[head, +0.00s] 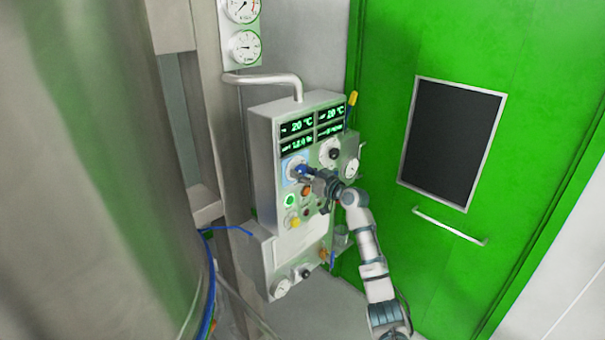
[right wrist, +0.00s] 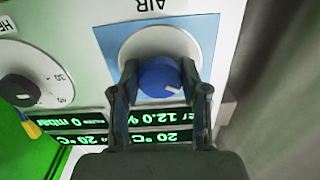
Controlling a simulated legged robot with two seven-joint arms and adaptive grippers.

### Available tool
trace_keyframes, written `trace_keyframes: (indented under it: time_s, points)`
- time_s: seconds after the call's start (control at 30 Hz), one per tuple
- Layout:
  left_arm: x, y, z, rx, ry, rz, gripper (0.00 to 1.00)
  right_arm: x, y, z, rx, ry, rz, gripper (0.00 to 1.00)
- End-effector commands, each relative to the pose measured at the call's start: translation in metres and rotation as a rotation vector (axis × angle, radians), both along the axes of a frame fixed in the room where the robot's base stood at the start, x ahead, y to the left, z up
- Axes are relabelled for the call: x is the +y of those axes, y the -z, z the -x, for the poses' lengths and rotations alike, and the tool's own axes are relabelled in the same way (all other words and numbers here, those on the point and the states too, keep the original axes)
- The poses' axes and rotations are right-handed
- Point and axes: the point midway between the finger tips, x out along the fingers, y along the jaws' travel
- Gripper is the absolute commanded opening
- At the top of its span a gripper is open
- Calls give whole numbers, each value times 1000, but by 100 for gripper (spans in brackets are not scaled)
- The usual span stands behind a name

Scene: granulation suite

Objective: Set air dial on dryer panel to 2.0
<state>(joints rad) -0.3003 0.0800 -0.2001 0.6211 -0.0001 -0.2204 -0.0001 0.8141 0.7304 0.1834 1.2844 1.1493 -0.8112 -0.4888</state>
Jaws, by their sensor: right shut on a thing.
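The dryer panel (head: 268,143) is a pale box with green displays, dials and buttons, standing left of the green door in the head view. The air dial (right wrist: 160,78) is a blue knob with a white mark, on a blue plate labelled AIR (right wrist: 110,40) in the right wrist view. My right gripper (right wrist: 160,85) is shut on the air dial, one finger at each side. In the head view my right gripper (head: 308,172) reaches the panel's upper left dial from the right. The dial's scale is not readable. My left gripper is not in view.
A second dial (right wrist: 28,85) with a dark knob sits beside the air dial. Green displays (head: 312,124) top the panel. A lit green button (head: 290,201) and a yellow knob (head: 296,222) lie below. A large steel vessel (head: 95,170) stands at left, a green door (head: 390,120) at right.

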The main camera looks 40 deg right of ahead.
Motion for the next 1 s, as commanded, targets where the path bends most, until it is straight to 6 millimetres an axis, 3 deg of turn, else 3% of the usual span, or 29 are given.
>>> trace_keyframes:
  time_s: [0.37,1.0]
  points:
    - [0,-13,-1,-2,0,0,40,-2,-6,1,6,4,-182,10]
    - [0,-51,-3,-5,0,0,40,-4,-9,1,49,6,-763,10]
